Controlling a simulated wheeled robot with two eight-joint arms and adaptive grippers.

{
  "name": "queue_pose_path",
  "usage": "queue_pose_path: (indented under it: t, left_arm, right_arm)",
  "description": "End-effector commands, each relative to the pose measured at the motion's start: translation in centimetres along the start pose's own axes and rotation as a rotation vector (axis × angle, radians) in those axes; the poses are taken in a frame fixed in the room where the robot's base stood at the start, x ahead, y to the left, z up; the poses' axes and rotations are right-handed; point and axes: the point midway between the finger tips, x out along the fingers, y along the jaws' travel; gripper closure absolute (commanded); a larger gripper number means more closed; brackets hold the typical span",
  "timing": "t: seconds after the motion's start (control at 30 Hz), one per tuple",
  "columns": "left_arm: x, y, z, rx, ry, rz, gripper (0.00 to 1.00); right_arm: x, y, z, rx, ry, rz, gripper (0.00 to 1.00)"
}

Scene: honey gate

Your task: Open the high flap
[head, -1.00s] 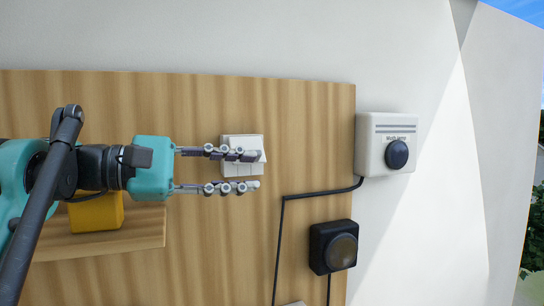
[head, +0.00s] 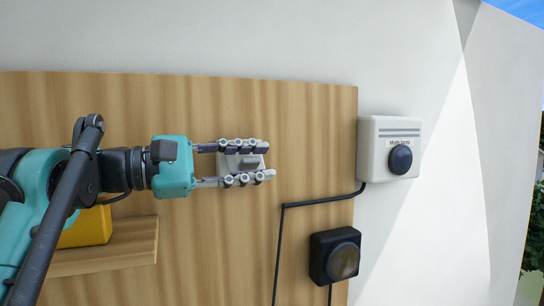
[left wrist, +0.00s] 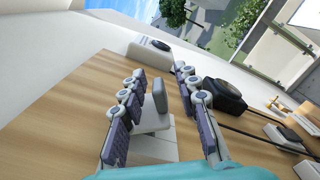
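A small white fitting (head: 228,164) is mounted on the wooden board; it also shows in the left wrist view (left wrist: 152,124). A grey upright tab (left wrist: 160,98) stands out from it. I cannot tell for sure whether this is the high flap; no label shows on it. My left gripper (head: 267,161) is open, with one finger above and one below the fitting in the head view. In the left wrist view the tab stands between the two fingers (left wrist: 163,92), with a gap visible on the right-hand side. The fingers hide part of the fitting. My right gripper is not in view.
A white box with a dark round knob (head: 400,159) is on the wall at right. A black round-faced device (head: 335,256) is lower, with a black cable (head: 318,200) nearby. A yellow block (head: 87,228) sits on a wooden shelf (head: 130,247) below my left arm.

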Motion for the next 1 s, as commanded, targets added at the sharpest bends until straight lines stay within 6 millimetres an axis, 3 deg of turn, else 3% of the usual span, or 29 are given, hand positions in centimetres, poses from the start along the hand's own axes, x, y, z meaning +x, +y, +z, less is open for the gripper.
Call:
queue_pose_path:
  t: [0.2,0.53,0.57,0.67,1.0]
  left_arm:
    - [2.8,0.1,0.1,0.000,-0.001,-0.001,0.69]
    - [3.3,0.0,0.0,0.000,0.001,0.000,0.69]
    - [3.3,0.0,0.0,0.000,0.001,0.000,0.72]
    - [3.3,0.0,0.0,0.000,0.001,0.000,0.98]
    - [3.3,0.0,-0.1,-0.001,0.001,0.000,1.00]
  right_arm:
    - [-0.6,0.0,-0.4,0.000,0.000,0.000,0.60]
    - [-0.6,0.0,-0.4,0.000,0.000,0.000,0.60]
    - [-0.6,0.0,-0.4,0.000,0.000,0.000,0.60]
    - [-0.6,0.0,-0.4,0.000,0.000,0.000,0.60]
    - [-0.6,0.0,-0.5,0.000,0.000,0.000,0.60]
